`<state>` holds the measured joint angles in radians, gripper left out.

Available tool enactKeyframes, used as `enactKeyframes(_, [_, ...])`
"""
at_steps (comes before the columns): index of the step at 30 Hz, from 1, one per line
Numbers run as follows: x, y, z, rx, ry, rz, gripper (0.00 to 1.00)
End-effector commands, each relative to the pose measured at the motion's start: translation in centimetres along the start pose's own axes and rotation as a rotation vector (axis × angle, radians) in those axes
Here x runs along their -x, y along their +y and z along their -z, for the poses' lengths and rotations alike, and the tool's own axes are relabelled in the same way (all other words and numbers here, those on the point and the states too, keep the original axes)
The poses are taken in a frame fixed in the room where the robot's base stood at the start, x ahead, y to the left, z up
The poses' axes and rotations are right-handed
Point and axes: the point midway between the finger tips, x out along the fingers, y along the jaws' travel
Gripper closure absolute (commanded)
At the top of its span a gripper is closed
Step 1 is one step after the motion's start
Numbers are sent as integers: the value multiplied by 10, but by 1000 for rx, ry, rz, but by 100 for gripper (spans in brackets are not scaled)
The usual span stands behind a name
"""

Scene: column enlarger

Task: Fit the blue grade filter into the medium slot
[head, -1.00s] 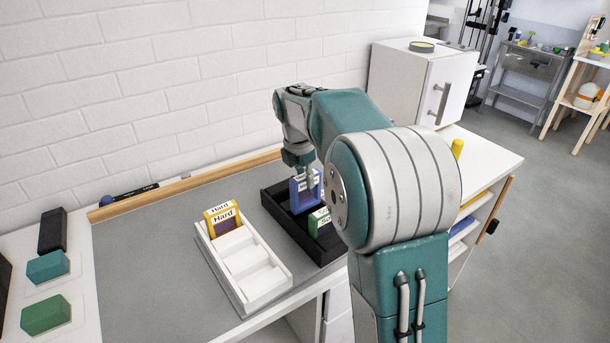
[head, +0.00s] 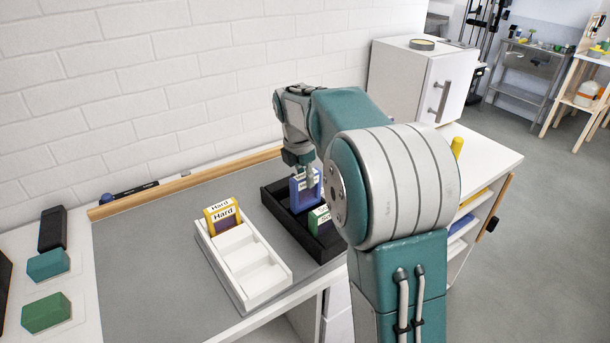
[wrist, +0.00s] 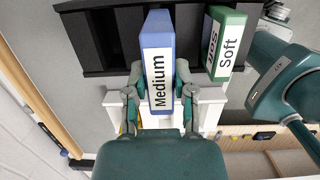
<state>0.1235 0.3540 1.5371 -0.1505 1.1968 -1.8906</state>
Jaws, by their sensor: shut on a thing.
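The blue grade filter (head: 305,189), labelled Medium, stands in the black tray (head: 281,227). In the wrist view the blue filter (wrist: 158,62) is between my gripper's fingers. My gripper (head: 309,180) is shut on it; the fingers (wrist: 159,88) press on both sides. The white slotted holder (head: 276,279) is to the left of the black tray. Its back slot holds the yellow filter (head: 224,216), labelled Hard, and its other two slots are empty. The green filter (head: 319,219), labelled Soft, stands in the black tray next to the blue one, partly hidden by my arm.
A wooden rail (head: 150,202) runs along the back of the grey worktop (head: 150,265). A teal block (head: 47,265), a green block (head: 46,312) and a black block (head: 52,229) are at the left. A white cabinet (head: 400,80) stands behind my arm.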

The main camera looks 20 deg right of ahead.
Motion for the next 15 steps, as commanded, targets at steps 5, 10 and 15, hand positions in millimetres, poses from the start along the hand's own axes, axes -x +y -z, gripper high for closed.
enactKeyframes(5, [-3, 0, 0, 0, 0, 0, 100])
enactKeyframes(10, [-6, 0, 1, 0, 0, 0, 100])
enactKeyframes(15, [-9, 0, 1, 0, 0, 1, 100])
